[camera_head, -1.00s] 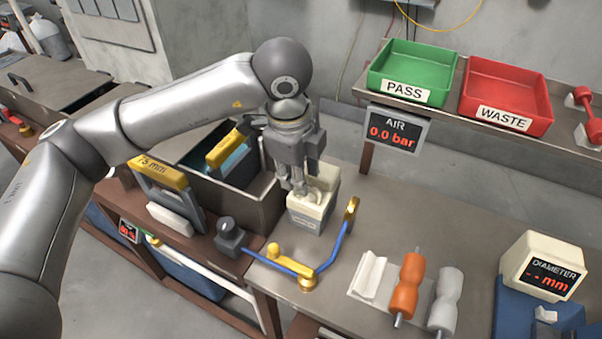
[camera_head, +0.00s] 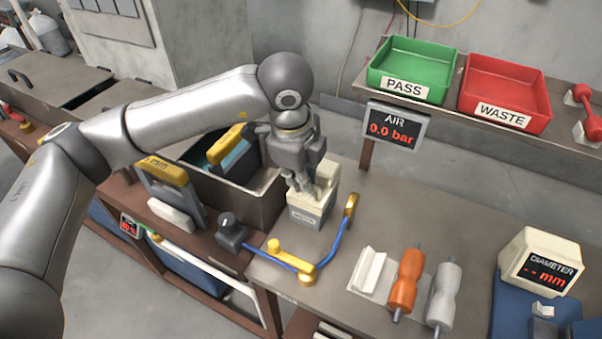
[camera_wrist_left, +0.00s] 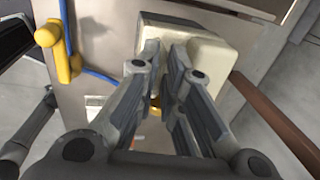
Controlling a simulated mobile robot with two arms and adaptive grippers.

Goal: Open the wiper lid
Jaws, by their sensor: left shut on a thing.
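The wiper is a cream box (camera_head: 308,218) with a dark label on its front, standing at the table's left back corner. A cream upper part (camera_head: 328,174), apparently its lid, rises at the back behind the fingers. My left gripper (camera_head: 303,190) points down at the top of the box, its fingers close together and shut on a small part that they mostly hide. In the left wrist view the fingers (camera_wrist_left: 160,100) meet in front of a cream block (camera_wrist_left: 205,45), with a bit of yellow between them. How far the lid is raised is unclear. My right gripper is not in view.
A blue hose with yellow fittings (camera_head: 292,262) lies in front of the wiper. A grey bin (camera_head: 262,205) stands left. An orange spool (camera_head: 405,282) and a white spool (camera_head: 444,295) lie to the right, near the diameter gauge (camera_head: 540,262). Bare table lies behind them.

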